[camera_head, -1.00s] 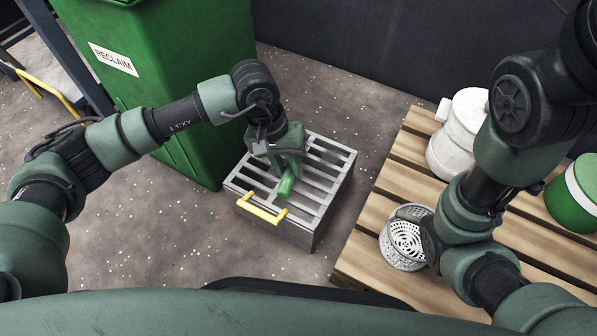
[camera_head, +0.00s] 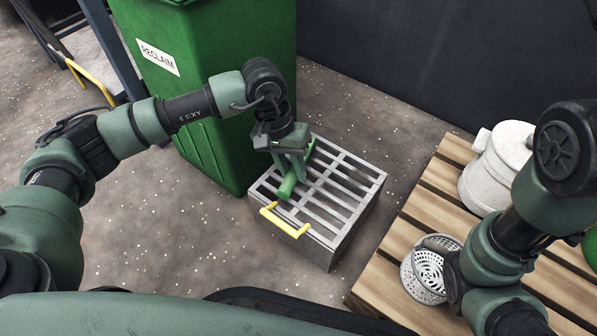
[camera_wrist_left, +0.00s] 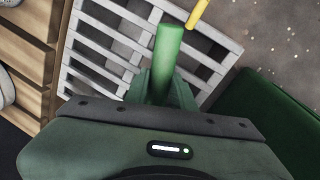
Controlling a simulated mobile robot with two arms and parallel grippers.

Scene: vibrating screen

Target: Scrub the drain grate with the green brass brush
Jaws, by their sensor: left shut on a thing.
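The drain grate (camera_head: 367,177) is a grey slatted top on a box-like drain on the floor, with a yellow handle (camera_head: 285,220) at its front. It also shows in the left wrist view (camera_wrist_left: 85,68). My left gripper (camera_head: 292,165) is shut on the green brush, whose handle (camera_head: 287,188) sticks out toward the front. The handle also shows in the left wrist view (camera_wrist_left: 168,50). The brush is over the left part of the grate; its bristles are hidden, so contact is unclear. My right gripper (camera_head: 455,278) is beside a perforated strainer basket; its fingers are not clear.
A tall green RECLAIM bin (camera_head: 215,100) stands close behind and left of the grate. A wooden pallet (camera_head: 420,210) at right carries the strainer basket (camera_head: 425,272) and a white canister (camera_head: 492,175). Speckled floor is open left of the grate.

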